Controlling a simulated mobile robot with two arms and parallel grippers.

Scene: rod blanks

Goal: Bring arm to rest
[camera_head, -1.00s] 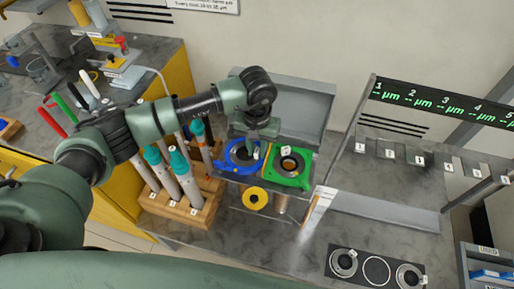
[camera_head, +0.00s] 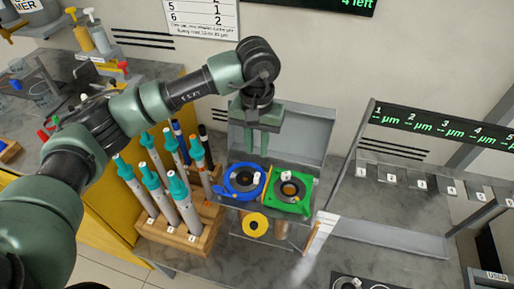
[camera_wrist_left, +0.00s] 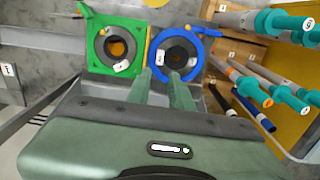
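My left arm reaches in from the left in the head view. My left gripper (camera_head: 257,155) hangs fingers down above and behind the blue ring fixture (camera_head: 238,181). Its two green fingers stand a little apart with nothing between them. In the left wrist view the fingertips (camera_wrist_left: 160,74) show a gap in front of the blue ring fixture (camera_wrist_left: 190,38). The green square fixture (camera_head: 303,203) sits beside the blue one. It also shows in the left wrist view (camera_wrist_left: 96,24). My right gripper is in neither view.
A wooden rack (camera_head: 202,240) of teal-capped rods stands left of the fixtures. A grey upright panel (camera_head: 310,130) rises behind them. A metal frame with a display (camera_head: 440,125) stands at the right. A yellow ring (camera_head: 256,224) sits below the fixtures.

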